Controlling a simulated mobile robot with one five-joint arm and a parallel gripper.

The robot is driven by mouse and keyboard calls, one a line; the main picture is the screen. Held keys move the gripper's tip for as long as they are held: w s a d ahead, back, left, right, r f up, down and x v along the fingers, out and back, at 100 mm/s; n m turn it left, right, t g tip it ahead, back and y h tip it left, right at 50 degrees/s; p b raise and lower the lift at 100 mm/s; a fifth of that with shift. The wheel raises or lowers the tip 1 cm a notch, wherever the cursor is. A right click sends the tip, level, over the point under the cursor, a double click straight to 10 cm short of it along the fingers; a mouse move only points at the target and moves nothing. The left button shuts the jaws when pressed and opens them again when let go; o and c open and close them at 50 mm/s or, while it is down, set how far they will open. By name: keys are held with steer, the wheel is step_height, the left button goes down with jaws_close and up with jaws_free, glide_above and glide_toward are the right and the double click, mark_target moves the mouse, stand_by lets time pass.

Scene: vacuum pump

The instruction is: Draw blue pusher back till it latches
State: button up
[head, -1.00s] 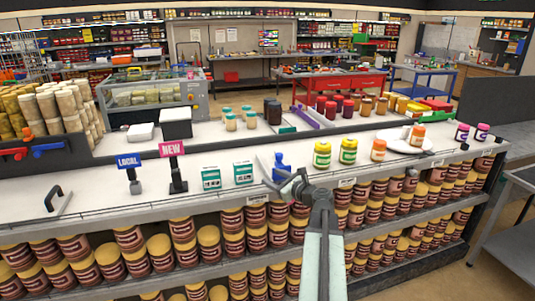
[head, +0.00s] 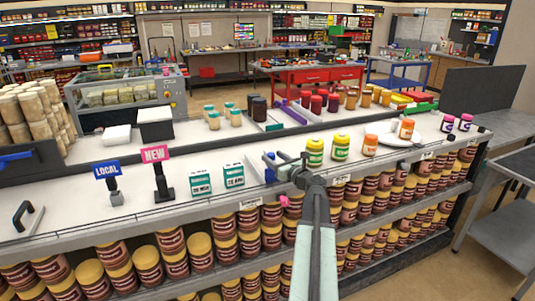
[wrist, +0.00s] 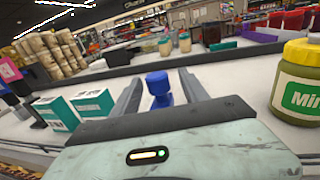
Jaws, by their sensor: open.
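The blue pusher (head: 269,172) stands on the white counter near its front edge, right of two teal-and-white boxes. It is partly hidden behind my gripper in the head view. In the wrist view the blue pusher (wrist: 158,85), with a rounded knob on top, shows between the two grey fingers. My gripper (head: 284,160) is open, its fingers on either side of the pusher in that view. It also fills the lower wrist view (wrist: 158,100). I cannot tell whether either finger touches the pusher.
Teal boxes (head: 233,176) stand to the left and a yellow-lidded green jar (head: 314,153) close to the right. Another blue handle (head: 15,157) is at the far left. Stacked jars (head: 199,249) fill the shelf below the counter edge.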

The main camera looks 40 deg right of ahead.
steer(key=x, duration=0.4)
steer(key=shift+w, duration=0.25)
steer(key=shift+a, duration=0.1)
jaws_close()
stand_by(0.9)
